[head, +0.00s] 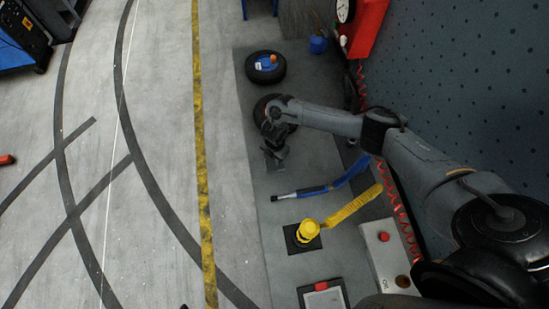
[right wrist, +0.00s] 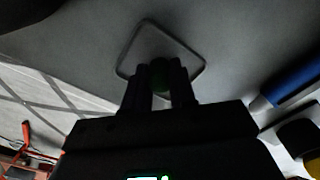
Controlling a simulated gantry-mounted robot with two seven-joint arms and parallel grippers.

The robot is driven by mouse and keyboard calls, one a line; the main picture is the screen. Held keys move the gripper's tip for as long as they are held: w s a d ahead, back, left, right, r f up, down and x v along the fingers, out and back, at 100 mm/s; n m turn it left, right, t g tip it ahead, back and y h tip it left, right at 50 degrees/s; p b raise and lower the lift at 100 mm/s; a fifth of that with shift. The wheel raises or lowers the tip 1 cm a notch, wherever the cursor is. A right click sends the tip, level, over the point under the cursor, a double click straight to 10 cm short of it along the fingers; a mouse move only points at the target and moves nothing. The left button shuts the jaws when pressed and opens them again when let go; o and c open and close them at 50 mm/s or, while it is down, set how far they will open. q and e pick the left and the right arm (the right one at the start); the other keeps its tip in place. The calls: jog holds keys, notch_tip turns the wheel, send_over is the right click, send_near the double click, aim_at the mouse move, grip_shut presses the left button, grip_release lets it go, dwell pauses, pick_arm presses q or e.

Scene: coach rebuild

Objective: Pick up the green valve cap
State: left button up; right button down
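The green valve cap (right wrist: 161,75) is a small, dark green round thing in the right wrist view, in shadow. It sits between the fingertips of my right gripper (right wrist: 160,82) and fills the narrow gap, with a finger close on each side. The gripper looks shut on it. In the head view my right gripper (head: 274,160) hangs low over the grey mat (head: 262,190), below a dark wheel; the cap is too small or hidden there. My left gripper is not in view.
A thin square outline (right wrist: 190,50) surrounds the fingertips on the surface beyond. A tyre (head: 265,75) lies farther up the mat. A blue tool (head: 315,190), a yellow coiled-hose fitting (head: 308,231) and a grey box with a red button (head: 385,240) stand nearer.

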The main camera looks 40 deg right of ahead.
jog(key=shift+r, duration=0.2)
jog(key=shift+r, duration=0.6)
notch_tip(320, 180, up, 3)
jog(key=shift+f, duration=0.1)
jog(key=s+d+r+p, duration=0.2)
jog(key=s+r+p, duration=0.4)
jog(key=s+r, duration=0.5)
jog(key=shift+s, duration=0.25)
dwell(0.4)
